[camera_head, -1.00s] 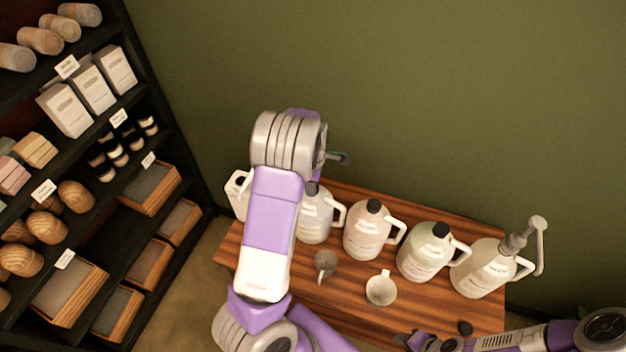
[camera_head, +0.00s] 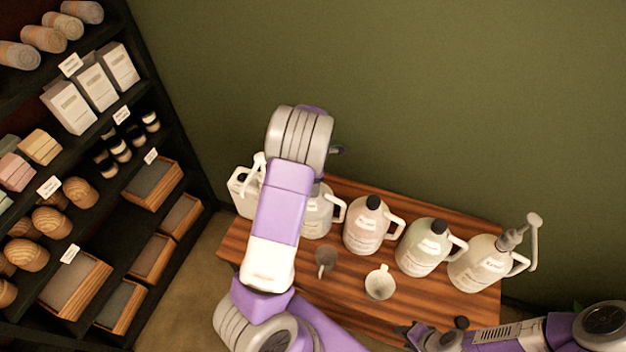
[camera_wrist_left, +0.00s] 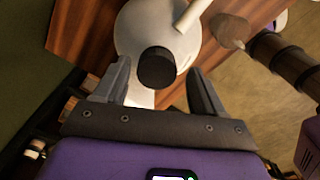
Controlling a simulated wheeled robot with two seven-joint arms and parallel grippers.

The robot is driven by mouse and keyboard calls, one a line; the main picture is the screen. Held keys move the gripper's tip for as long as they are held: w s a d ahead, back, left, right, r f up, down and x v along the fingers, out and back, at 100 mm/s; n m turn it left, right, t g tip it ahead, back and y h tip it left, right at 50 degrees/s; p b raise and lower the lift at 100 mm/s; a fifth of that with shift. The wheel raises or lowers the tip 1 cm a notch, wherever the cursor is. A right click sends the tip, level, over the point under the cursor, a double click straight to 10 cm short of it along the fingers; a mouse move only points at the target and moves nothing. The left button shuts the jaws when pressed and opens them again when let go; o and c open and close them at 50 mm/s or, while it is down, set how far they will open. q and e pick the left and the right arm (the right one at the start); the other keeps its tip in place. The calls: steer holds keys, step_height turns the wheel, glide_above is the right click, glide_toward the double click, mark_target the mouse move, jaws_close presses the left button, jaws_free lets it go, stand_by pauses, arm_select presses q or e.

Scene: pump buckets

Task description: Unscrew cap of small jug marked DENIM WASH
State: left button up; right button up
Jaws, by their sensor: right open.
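In the left wrist view, a pale jug (camera_wrist_left: 128,35) with a black cap (camera_wrist_left: 156,67) lies below my left gripper (camera_wrist_left: 158,72). The gripper's fingers stand apart on either side of the cap, with gaps showing. The head view hides this gripper behind my left arm. That view has several jugs on the table: a white one (camera_head: 241,182) and a pale one (camera_head: 317,222), both partly hidden by my arm, a pinkish one (camera_head: 362,232) and a greenish one (camera_head: 423,258). Their labels are too small to read. My right gripper (camera_head: 408,334) is open at the table's front edge.
A jug with a pump (camera_head: 482,268) stands at the right of the wooden table (camera_head: 350,300). A stocked shelf (camera_head: 150,110) stands at left.

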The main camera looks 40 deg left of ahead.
arm_select(q)
steer(key=shift+w, duration=0.1)
stand_by(0.3)
steer(key=shift+m, duration=1)
steer(key=m+b, duration=0.1)
steer(key=m, duration=0.3)
steer(key=shift+f+m+b, duration=0.1)
steer(key=shift+m+b, duration=0.25)
steer(key=shift+m, duration=0.05)
steer(key=m+b, duration=0.1)
steer(key=m, duration=0.7)
steer(key=shift+b, duration=0.35)
steer(key=shift+c, duration=0.3)
steer(key=c, duration=1.1)
